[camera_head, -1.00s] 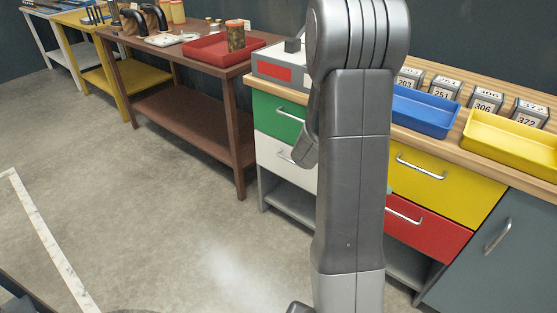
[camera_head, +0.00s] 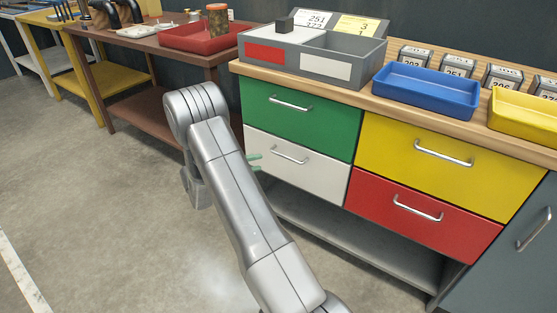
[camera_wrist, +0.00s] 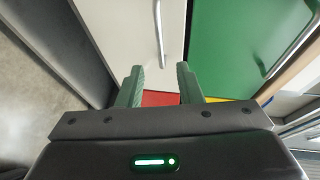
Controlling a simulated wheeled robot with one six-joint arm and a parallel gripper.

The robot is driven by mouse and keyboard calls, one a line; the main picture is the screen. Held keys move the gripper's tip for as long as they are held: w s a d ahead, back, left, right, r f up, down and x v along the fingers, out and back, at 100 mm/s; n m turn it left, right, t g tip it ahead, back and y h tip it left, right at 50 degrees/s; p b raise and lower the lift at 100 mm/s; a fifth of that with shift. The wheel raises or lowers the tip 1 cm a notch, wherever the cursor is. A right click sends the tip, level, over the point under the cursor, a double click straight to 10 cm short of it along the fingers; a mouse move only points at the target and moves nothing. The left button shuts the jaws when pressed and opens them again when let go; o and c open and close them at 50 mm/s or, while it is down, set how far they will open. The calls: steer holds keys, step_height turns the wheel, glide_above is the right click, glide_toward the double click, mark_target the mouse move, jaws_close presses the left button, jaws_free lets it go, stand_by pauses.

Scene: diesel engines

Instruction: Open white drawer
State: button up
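The white drawer (camera_head: 310,178) is shut, below the green drawer and left of the red one. Its metal handle (camera_head: 289,154) is a horizontal bar. In the wrist view the white drawer (camera_wrist: 132,28) is seen turned sideways, its handle (camera_wrist: 160,36) ahead of and roughly between my fingertips. The rest of my gripper is hidden behind my arm in the head view.
The green drawer (camera_head: 305,117), yellow drawer (camera_head: 430,153) and red drawer (camera_head: 422,215) are shut around it. A grey divided box (camera_head: 312,72) and blue tray (camera_head: 428,92) stand on the worktop. A brown table (camera_head: 130,113) is at left. The floor in front is clear.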

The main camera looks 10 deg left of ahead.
mark_target(284, 157)
steer(key=b+x, duration=0.2)
steer(key=x, duration=0.9)
steer(key=shift+w+d+b, duration=0.1)
steer(key=shift+b, duration=0.2)
jaws_close()
